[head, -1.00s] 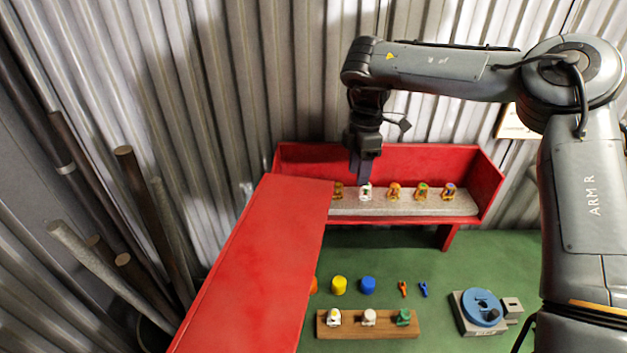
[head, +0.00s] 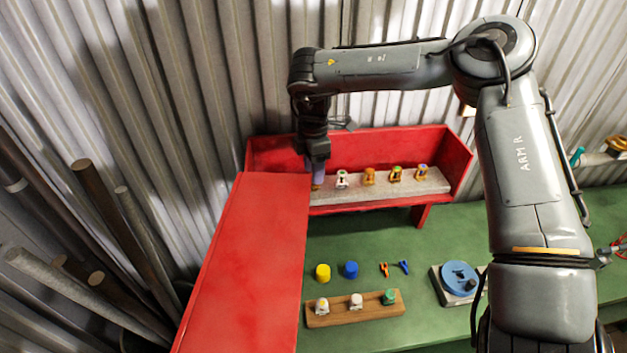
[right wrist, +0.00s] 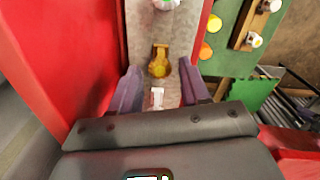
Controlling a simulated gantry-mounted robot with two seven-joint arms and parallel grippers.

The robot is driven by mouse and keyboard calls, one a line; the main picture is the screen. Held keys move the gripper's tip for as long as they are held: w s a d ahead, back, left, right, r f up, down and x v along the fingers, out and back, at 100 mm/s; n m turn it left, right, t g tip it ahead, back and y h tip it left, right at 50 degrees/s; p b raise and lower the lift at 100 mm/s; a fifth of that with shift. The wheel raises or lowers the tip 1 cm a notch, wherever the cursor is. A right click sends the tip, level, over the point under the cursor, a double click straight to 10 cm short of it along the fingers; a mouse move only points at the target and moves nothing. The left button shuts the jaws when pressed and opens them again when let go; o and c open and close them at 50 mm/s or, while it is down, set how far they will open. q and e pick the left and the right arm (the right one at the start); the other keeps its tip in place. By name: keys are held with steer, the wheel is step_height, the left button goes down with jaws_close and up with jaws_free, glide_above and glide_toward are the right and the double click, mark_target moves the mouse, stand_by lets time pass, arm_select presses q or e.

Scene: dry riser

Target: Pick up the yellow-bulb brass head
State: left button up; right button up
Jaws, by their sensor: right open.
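The brass head with the yellow bulb (right wrist: 158,62) stands on the pale ledge (right wrist: 195,12) in the red box. In the right wrist view it lies between the tips of my right gripper (right wrist: 159,72), whose two purple fingers are open, one on each side. I cannot tell if they touch it. In the head view my right gripper (head: 317,174) is over the left end of the ledge, and it partly hides a brass head (head: 317,186) there. A small whitish piece (right wrist: 157,97) shows nearer the palm in the right wrist view. My left gripper is not in view.
A white head (head: 342,180) stands close to the right, then several brass heads (head: 395,174). The red box (head: 400,142) has a back wall behind the ledge, and its red panel (head: 250,260) reaches forward at left. Caps and a wooden rack (head: 340,310) occupy the green bench.

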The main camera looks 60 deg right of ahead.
steer(key=shift+f, duration=1.3)
jaws_close()
steer(key=shift+r+p, duration=0.1)
steer(key=shift+p, duration=0.2)
